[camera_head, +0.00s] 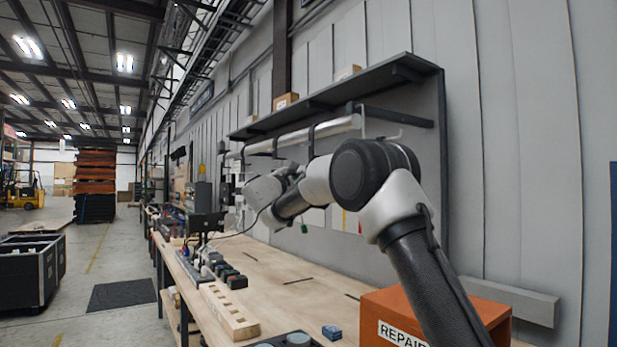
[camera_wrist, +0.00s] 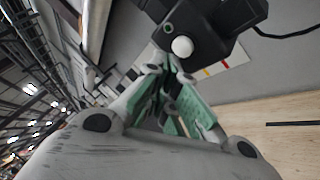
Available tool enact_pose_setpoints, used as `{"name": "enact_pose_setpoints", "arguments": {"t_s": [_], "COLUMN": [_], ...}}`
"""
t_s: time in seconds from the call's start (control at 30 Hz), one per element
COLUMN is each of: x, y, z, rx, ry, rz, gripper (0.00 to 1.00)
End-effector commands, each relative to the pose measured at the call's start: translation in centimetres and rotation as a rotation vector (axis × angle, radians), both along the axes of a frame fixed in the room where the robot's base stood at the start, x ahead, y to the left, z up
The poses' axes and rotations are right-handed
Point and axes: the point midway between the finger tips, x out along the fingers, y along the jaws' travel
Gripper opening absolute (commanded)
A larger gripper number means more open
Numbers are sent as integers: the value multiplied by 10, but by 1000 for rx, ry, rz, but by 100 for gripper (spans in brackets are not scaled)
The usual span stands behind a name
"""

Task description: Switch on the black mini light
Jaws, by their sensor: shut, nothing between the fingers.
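A black device, apparently the mini light (camera_wrist: 215,22), fills the top of the wrist view. It has a white round knob (camera_wrist: 182,47) on its near face, with a small green-ringed spot beside it, and a black cable on its right. My gripper (camera_wrist: 172,76) has green-padded fingers, shut and empty. The fingertips appear just below the knob; whether they touch it cannot be told. In the head view, a dark device (camera_head: 204,223) stands on the far part of the bench, perhaps the same light. My arm reaches toward that end, and the fingertips cannot be made out there.
A wall shelf (camera_head: 340,97) hangs above. The bench's middle is mostly clear.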

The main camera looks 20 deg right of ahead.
Motion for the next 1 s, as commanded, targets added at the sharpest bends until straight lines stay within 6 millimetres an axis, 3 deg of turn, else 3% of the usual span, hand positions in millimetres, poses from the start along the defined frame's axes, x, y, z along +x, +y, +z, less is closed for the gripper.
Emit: {"name": "enact_pose_setpoints", "arguments": {"t_s": [1.0], "x": [4], "y": [-12], "z": [0], "rx": [0], "ry": [0], "rz": [0], "gripper": [0]}}
